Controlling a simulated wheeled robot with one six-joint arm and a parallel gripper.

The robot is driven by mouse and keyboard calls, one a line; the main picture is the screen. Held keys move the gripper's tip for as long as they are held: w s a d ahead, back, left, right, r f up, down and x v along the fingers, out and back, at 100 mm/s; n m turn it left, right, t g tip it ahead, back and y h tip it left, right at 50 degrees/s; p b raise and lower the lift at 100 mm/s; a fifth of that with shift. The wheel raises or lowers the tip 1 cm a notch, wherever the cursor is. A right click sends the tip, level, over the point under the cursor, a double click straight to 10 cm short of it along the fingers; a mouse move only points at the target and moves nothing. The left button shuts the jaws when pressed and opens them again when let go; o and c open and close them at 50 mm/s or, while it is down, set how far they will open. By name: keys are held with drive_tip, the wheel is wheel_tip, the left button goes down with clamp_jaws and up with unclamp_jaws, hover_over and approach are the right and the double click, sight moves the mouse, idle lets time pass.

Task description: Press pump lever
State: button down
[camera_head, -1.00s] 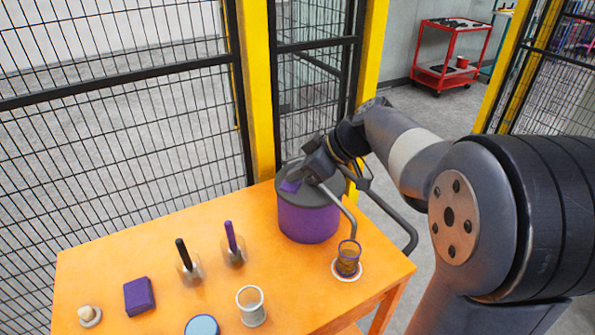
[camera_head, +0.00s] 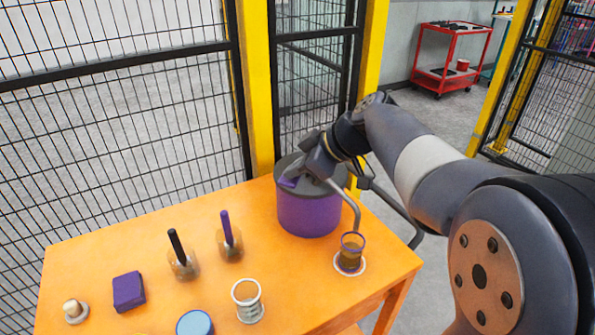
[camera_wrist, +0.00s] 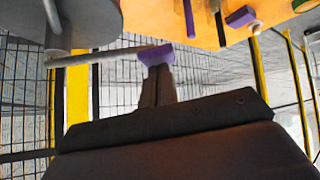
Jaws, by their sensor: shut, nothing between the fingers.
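The pump is a purple drum (camera_head: 308,212) with a dark grey lid, standing at the back right of the orange table. A grey spout curves down from it to a small glass cup (camera_head: 350,252). The lever's purple end pad (camera_head: 287,182) shows over the lid; in the wrist view the pad (camera_wrist: 155,53) sits at the end of a grey rod. My gripper (camera_head: 303,174) is over the lid beside the pad. In the wrist view its shut fingers (camera_wrist: 157,72) reach to the pad and appear to touch it; nothing is between them. Exact contact is unclear.
On the table (camera_head: 100,253) stand a black-handled tool (camera_head: 178,250), a purple-handled tool (camera_head: 227,230), a purple block (camera_head: 128,290), a ribbed cup (camera_head: 247,300) and a blue-topped round item (camera_head: 195,324). Mesh fencing with yellow posts (camera_head: 253,90) runs close behind. A red cart (camera_head: 448,60) stands beyond.

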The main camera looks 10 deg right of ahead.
drive_tip(key=shift+s+a+f+n+t+h+b, duration=0.2)
drive_tip(key=shift+f+b, duration=0.35)
drive_tip(key=shift+b, duration=0.65)
drive_tip(key=shift+s+d+f+n+t+b, duration=0.2)
drive_tip(key=shift+f+b, duration=0.4)
drive_tip(key=shift+b, duration=0.65)
drive_tip(key=shift+s+a+f+n+t+h+b, duration=0.15)
drive_tip(key=shift+f+t+b, duration=0.3)
drive_tip(key=shift+b, duration=0.75)
drive_tip(key=shift+f+g, duration=0.2)
drive_tip(key=shift+g, duration=0.05)
drive_tip(key=s+d+r+p, duration=0.1)
drive_tip(key=s+d+r, duration=0.1)
drive_tip(key=r, duration=0.3)
drive_tip(key=s+d+r+p, duration=0.1)
drive_tip(key=s+d+r, duration=0.2)
drive_tip(key=r, duration=0.3)
drive_tip(key=shift+s+r, duration=0.3)
hover_over(296, 185)
drive_tip(key=s, duration=0.2)
drive_tip(key=shift+f, duration=2.7)
drive_tip(key=shift+w+d, duration=0.2)
drive_tip(key=shift+w, duration=0.05)
